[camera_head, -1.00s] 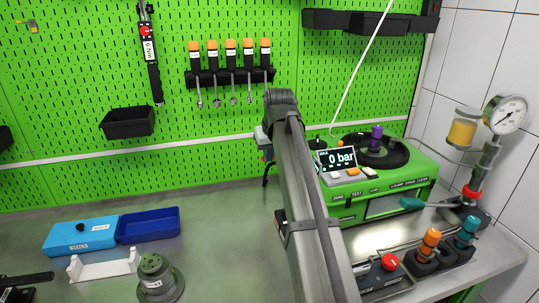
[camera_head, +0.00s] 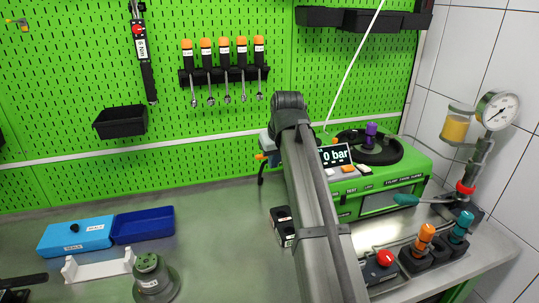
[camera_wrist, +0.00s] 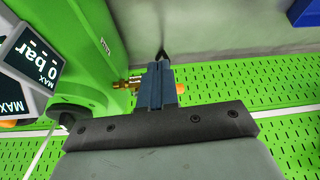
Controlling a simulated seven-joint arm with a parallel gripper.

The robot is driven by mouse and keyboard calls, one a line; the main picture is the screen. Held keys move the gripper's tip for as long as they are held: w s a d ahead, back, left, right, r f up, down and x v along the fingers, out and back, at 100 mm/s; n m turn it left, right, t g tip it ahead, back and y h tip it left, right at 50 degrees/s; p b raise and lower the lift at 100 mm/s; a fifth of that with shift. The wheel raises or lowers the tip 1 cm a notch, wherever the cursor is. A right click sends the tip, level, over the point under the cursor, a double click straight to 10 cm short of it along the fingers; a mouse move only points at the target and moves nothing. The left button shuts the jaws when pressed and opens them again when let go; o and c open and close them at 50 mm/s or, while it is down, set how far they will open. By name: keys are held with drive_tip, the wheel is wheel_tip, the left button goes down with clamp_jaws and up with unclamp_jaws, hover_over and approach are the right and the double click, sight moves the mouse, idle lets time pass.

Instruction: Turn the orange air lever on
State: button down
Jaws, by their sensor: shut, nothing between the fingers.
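The orange lever (camera_head: 261,156) shows as a small orange piece at the left side of the green pump bench (camera_head: 408,168), by the pegboard. In the wrist view the orange lever (camera_wrist: 181,89) pokes out just right of my gripper (camera_wrist: 160,80). Brass fittings (camera_wrist: 131,83) on the bench side lie just left of it. My gripper is shut and empty, its blue-grey fingers in front of the lever's middle. Most of the lever is hidden, and I cannot tell whether the fingers touch it. In the head view my arm hides most of this spot.
A black hose end (camera_wrist: 162,52) sits beyond my fingertips. The display (camera_head: 336,156) reads 0 bar. Orange-topped (camera_head: 427,233) and teal-topped (camera_head: 461,224) handles stand at the front right beside a red button (camera_head: 385,258).

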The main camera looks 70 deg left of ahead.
drive_tip(key=v, duration=0.9)
drive_tip(key=s+a+f, duration=0.1)
drive_tip(key=a+f, duration=0.7)
drive_tip(key=shift+s+f, duration=0.2)
drive_tip(key=shift+f, duration=0.05)
drive_tip(key=shift+a, duration=0.15)
drive_tip(key=shift+s+a, duration=0.2)
drive_tip(key=shift+a, duration=0.45)
drive_tip(key=shift+w+d, duration=0.1)
